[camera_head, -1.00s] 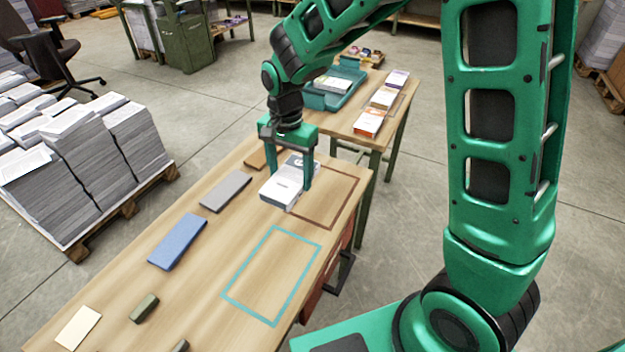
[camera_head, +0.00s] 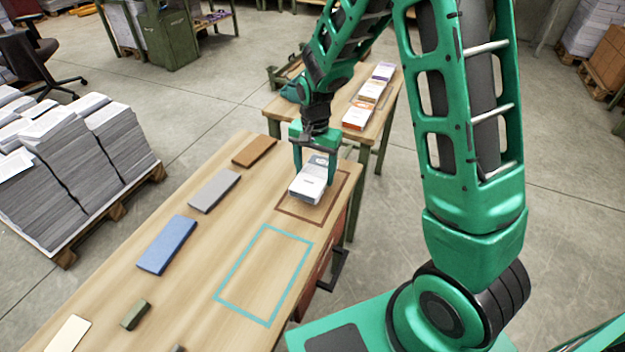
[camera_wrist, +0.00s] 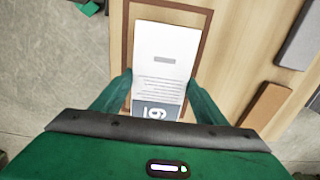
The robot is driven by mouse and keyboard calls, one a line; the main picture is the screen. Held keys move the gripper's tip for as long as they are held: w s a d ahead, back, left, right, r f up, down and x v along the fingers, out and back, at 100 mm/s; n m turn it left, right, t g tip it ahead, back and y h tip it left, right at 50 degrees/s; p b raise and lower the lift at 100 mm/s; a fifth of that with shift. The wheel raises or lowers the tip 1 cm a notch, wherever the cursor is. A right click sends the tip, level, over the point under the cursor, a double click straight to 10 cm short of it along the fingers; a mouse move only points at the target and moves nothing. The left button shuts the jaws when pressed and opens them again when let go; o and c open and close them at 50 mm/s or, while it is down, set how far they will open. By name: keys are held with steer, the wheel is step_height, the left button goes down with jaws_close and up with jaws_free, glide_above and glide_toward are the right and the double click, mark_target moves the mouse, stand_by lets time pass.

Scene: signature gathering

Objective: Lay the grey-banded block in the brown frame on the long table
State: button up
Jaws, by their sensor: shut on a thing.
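The white block (camera_head: 308,185) with a grey band lies between the fingers of my gripper (camera_head: 315,168), which is shut on it. In the head view it is over the brown frame (camera_head: 288,214) at the far end of the long table (camera_head: 190,262). In the wrist view the block (camera_wrist: 165,60) shows a grey band at its near end, and the brown frame (camera_wrist: 208,35) runs around it. The block appears inside the outline or just above it; I cannot tell whether it touches the table. The frame's near-gripper end is partly hidden.
A teal frame (camera_head: 230,273) lies empty nearer on the table. Brown (camera_head: 254,150), grey (camera_head: 214,190) and blue (camera_head: 167,245) slabs line the left side. A second table (camera_head: 377,128) with several blocks stands behind. Paper stacks (camera_head: 70,165) stand on a pallet at left.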

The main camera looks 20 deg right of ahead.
mark_target(314, 174)
steer(key=shift+f, duration=1.7)
steer(key=shift+f, duration=0.1)
steer(key=o, duration=1.2)
steer(key=shift+o, duration=0.2)
step_height(314, 174, up, 11)
steer(key=shift+r, duration=0.6)
steer(key=shift+s, duration=0.1)
